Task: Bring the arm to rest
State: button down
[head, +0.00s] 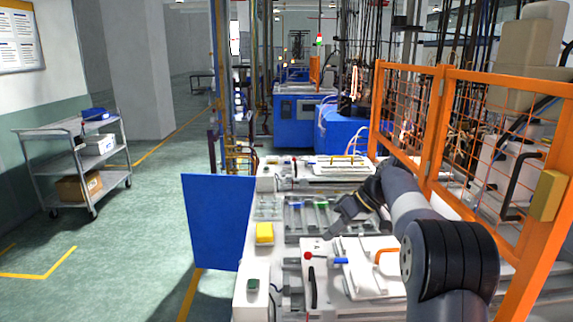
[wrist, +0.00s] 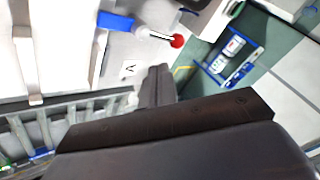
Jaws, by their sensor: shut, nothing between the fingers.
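My gripper (head: 338,226) is over the white and grey machine bench (head: 254,290) in the head view, low above its slotted grey rack (head: 300,228). In the wrist view my gripper (wrist: 158,72) shows dark fingers pressed together with nothing between them. My dark grey arm reaches in from the lower right, bent at the elbow, and hides part of the bench. A lever with a red ball (head: 308,256) stands near the gripper; the red ball (wrist: 178,41) also shows beyond the fingertips in the wrist view, beside a label marked A.
An orange mesh fence (head: 433,130) runs close along the arm's right side. A blue panel (head: 218,222) stands left of the bench, near a yellow box (head: 264,233). An orange handle (head: 386,253) rises close to the arm. The floor at left is open up to a grey cart (head: 72,162).

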aim_at(344, 260)
jog(key=m+t, duration=0.1)
jog(key=m, duration=0.1)
jog(key=m+t+h, duration=0.1)
jog(key=shift+w+m+p, duration=0.2)
jog(key=shift+m+p, duration=0.2)
jog(key=m, duration=0.1)
jog(key=m+t+h, duration=0.1)
jog(key=m, duration=0.1)
jog(key=shift+s+d+f+t+p, duration=0.1)
jog(key=shift+d+f+t+p, duration=0.15)
jog(key=shift+d+t+p, duration=0.15)
jog(key=m+h, duration=0.1)
jog(key=m+t, duration=0.1)
jog(key=m, duration=0.1)
jog(key=shift+s+d+f+h+p, duration=0.1)
jog(key=shift+s+d+h+p, duration=0.3)
jog(key=shift+s+d+m+t+h+p, duration=0.2)
jog(key=shift+s+m+t+h, duration=0.15)
jog(key=shift+m, duration=0.25)
jog(key=shift+s+d+m+t+h+p, duration=0.15)
jog(key=shift+d+m+t+h, duration=0.1)
jog(key=shift+m+t, duration=0.3)
jog(key=shift+s+d+r+m+h, duration=0.2)
jog(key=shift+s+m+h, duration=0.15)
jog(key=shift+m, duration=0.4)
jog(key=shift+b+v, duration=0.4)
jog(key=shift+v, duration=2.3)
jog(key=shift+s+f, duration=0.1)
